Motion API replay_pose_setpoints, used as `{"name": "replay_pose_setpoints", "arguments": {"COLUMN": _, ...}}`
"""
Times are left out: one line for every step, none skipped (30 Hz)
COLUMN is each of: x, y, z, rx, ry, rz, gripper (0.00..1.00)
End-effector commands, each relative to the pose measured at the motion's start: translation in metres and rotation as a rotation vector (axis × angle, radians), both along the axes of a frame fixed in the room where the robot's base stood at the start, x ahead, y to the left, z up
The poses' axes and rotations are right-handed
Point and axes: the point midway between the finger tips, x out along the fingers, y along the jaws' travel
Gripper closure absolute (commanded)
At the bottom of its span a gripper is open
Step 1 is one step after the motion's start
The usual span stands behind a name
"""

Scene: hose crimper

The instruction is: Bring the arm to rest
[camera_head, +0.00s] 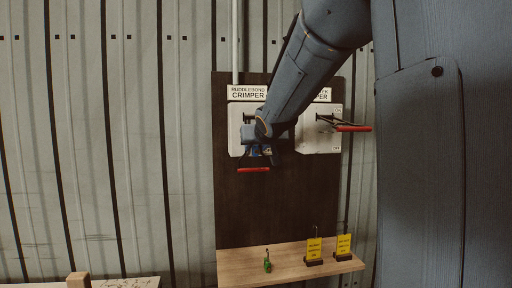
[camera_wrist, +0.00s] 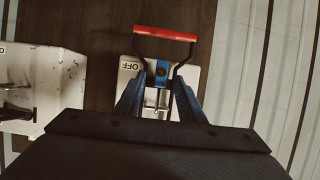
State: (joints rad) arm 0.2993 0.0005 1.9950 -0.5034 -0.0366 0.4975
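My gripper (camera_head: 262,153) is at the end of my arm, in front of the left white box (camera_head: 236,140) under the sign "CRIMPER". In the wrist view its two blue fingers (camera_wrist: 160,88) stand apart, one on each side of the box's lever, and hold nothing that I can see. The lever's red handle (camera_wrist: 165,33) lies beyond the fingertips. In the head view this red handle (camera_head: 253,169) hangs just below my gripper. An upside-down "OFF" mark shows on the box (camera_wrist: 129,74) in the wrist view. Whether the fingers touch the lever cannot be told.
A second white box (camera_head: 318,138) at the right has a lever with a red handle (camera_head: 352,128) sticking out to the right. Below, a wooden shelf (camera_head: 235,262) carries a small green object (camera_head: 267,265) and two yellow signs (camera_head: 314,248). The dark board between is clear.

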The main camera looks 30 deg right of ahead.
Motion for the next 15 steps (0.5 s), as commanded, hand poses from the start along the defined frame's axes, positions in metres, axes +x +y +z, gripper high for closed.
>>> {"name": "replay_pose_setpoints", "arguments": {"x": -0.009, "y": 0.002, "z": 0.006, "rx": 0.0, "ry": -0.001, "rz": 0.0, "gripper": 0.64}}
{"name": "replay_pose_setpoints", "arguments": {"x": -0.013, "y": 0.004, "z": 0.009, "rx": -0.001, "ry": -0.002, "rz": 0.0, "gripper": 0.64}}
{"name": "replay_pose_setpoints", "arguments": {"x": -0.019, "y": 0.005, "z": 0.011, "rx": 0.0, "ry": -0.001, "rz": 0.0, "gripper": 0.64}}
{"name": "replay_pose_setpoints", "arguments": {"x": -0.024, "y": 0.007, "z": 0.014, "rx": -0.001, "ry": -0.002, "rz": 0.0, "gripper": 0.64}}
{"name": "replay_pose_setpoints", "arguments": {"x": -0.029, "y": 0.008, "z": 0.016, "rx": -0.001, "ry": -0.002, "rz": 0.0, "gripper": 0.64}}
{"name": "replay_pose_setpoints", "arguments": {"x": -0.034, "y": 0.01, "z": 0.017, "rx": 0.0, "ry": -0.001, "rz": 0.0, "gripper": 0.64}}
{"name": "replay_pose_setpoints", "arguments": {"x": -0.038, "y": 0.011, "z": 0.019, "rx": 0.0, "ry": -0.002, "rz": 0.0, "gripper": 0.64}}
{"name": "replay_pose_setpoints", "arguments": {"x": -0.042, "y": 0.012, "z": 0.021, "rx": 0.0, "ry": -0.002, "rz": 0.0, "gripper": 0.64}}
{"name": "replay_pose_setpoints", "arguments": {"x": -0.046, "y": 0.013, "z": 0.022, "rx": 0.001, "ry": -0.001, "rz": 0.0, "gripper": 0.64}}
{"name": "replay_pose_setpoints", "arguments": {"x": -0.049, "y": 0.014, "z": 0.023, "rx": 0.001, "ry": -0.001, "rz": 0.0, "gripper": 0.64}}
{"name": "replay_pose_setpoints", "arguments": {"x": -0.051, "y": 0.015, "z": 0.024, "rx": 0.0, "ry": -0.002, "rz": 0.0, "gripper": 0.64}}
{"name": "replay_pose_setpoints", "arguments": {"x": -0.054, "y": 0.015, "z": 0.025, "rx": 0.0, "ry": -0.002, "rz": 0.0, "gripper": 0.64}}
{"name": "replay_pose_setpoints", "arguments": {"x": -0.055, "y": 0.016, "z": 0.025, "rx": 0.001, "ry": -0.001, "rz": 0.0, "gripper": 0.64}}
{"name": "replay_pose_setpoints", "arguments": {"x": -0.057, "y": 0.016, "z": 0.025, "rx": 0.001, "ry": -0.001, "rz": 0.0, "gripper": 0.64}}
{"name": "replay_pose_setpoints", "arguments": {"x": -0.058, "y": 0.016, "z": 0.025, "rx": 0.001, "ry": 0.0, "rz": 0.0, "gripper": 0.64}}
